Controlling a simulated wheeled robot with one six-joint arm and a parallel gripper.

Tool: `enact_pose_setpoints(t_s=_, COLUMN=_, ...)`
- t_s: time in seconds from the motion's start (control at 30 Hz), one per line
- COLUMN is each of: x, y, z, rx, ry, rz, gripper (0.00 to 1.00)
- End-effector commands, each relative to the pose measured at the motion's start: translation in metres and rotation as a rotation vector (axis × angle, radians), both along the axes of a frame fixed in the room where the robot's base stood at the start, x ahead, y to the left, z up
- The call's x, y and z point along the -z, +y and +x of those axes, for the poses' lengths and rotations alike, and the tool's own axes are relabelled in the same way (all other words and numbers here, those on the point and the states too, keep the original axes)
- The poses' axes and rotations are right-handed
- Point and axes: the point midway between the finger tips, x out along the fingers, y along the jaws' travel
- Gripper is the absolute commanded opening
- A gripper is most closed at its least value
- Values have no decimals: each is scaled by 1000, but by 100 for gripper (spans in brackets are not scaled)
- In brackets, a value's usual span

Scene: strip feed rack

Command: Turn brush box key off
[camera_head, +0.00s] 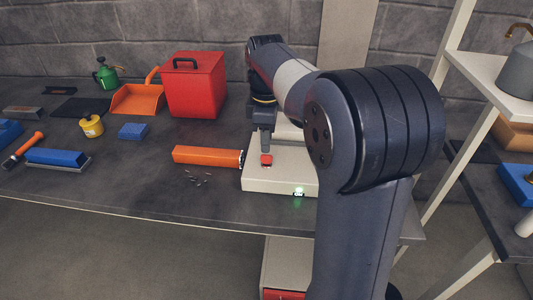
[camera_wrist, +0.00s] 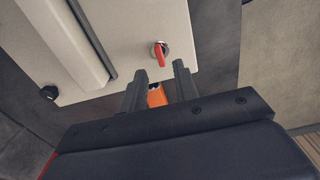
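The brush box (camera_head: 280,184) is a low white box near the table's front edge, and its top fills much of the wrist view (camera_wrist: 120,25). Its red key (camera_head: 266,160) sits on the top near a corner. In the wrist view the key (camera_wrist: 160,52) stands on a round metal base, just beyond my fingertips and apart from them in the picture. My gripper (camera_wrist: 159,72) is open, with nothing held between its fingers. In the head view my gripper (camera_head: 265,148) points down above the key. A green light (camera_head: 299,191) glows on the box front. My arm hides the box's right part.
An orange bar (camera_head: 207,156) lies left of the box; its end (camera_wrist: 156,95) shows beyond the finger gap. A black knob (camera_wrist: 49,93) is at another box corner. A red container (camera_head: 195,88) stands behind. Shelving is at right.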

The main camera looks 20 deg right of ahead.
Motion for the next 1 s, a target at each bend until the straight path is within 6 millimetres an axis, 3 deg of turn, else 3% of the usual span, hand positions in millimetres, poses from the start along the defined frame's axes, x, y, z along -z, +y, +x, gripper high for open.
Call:
enact_pose_setpoints(t_s=0.1, x=24, y=0, z=-1, rx=1, ry=2, rz=0, gripper=29)
enact_pose_setpoints(t_s=0.3, x=45, y=0, z=0, rx=1, ry=0, rz=0, gripper=29)
enact_pose_setpoints(t_s=0.67, x=50, y=0, z=0, rx=1, ry=-1, rz=0, gripper=29)
enact_pose_setpoints(t_s=1.0, x=50, y=0, z=0, rx=1, ry=-1, rz=0, gripper=2)
